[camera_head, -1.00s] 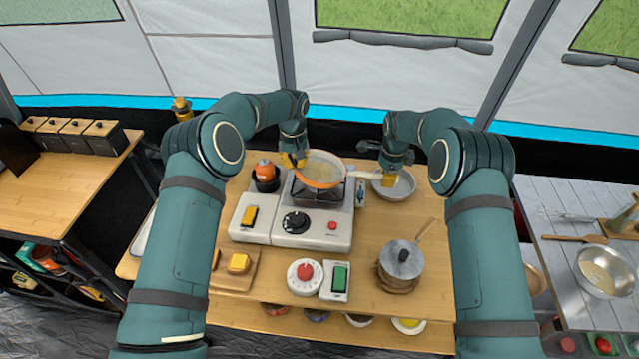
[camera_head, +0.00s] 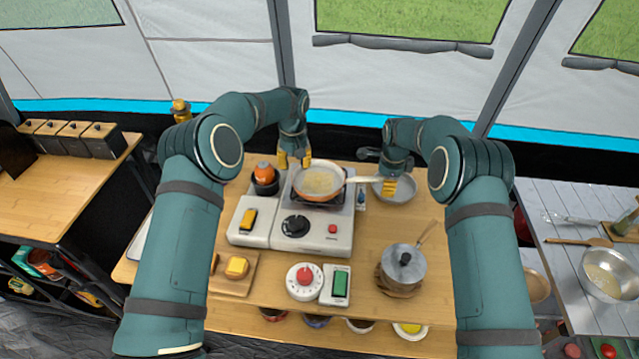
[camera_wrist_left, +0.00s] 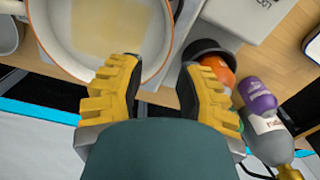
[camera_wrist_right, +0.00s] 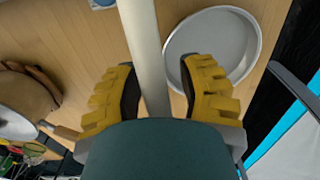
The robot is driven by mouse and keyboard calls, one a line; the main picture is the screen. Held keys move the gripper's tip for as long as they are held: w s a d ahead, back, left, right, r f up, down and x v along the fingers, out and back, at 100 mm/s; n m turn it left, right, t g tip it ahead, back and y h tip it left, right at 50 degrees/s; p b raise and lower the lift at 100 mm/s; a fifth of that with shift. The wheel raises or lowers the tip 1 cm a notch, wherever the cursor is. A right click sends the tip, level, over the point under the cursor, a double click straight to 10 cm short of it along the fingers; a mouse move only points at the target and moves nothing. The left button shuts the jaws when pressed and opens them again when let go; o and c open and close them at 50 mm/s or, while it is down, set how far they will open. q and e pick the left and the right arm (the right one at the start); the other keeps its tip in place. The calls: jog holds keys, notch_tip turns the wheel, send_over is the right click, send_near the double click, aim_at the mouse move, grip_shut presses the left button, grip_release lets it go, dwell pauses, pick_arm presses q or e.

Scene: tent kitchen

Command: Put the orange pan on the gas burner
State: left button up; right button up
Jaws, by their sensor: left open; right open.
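The orange pan (camera_head: 319,182), orange outside with a pale inside, sits on the gas burner (camera_head: 306,214) and looks level; its handle points right. The burner grate is mostly hidden under it. My left gripper (camera_head: 294,160) is open at the pan's far left edge; in the left wrist view its fingers (camera_wrist_left: 155,90) are apart, one by the pan rim (camera_wrist_left: 62,48). My right gripper (camera_head: 390,186) is open near the handle's end; in the right wrist view the handle (camera_wrist_right: 143,50) runs between its spread fingers (camera_wrist_right: 157,90), without clear contact.
A grey bowl-like pan (camera_head: 402,190) lies right of the burner, under my right gripper. A dark cup with an orange item (camera_head: 264,178) stands left of it. A lidded pot (camera_head: 403,266), a timer (camera_head: 304,281) and a cutting board (camera_head: 232,282) are nearer.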

pick_arm(q)
notch_tip(320, 180, up, 9)
jog(key=shift+d+r, duration=0.15)
jog(key=shift+r, duration=0.05)
pick_arm(e)
jog(key=r, duration=1.2)
jog(key=shift+s, duration=0.35)
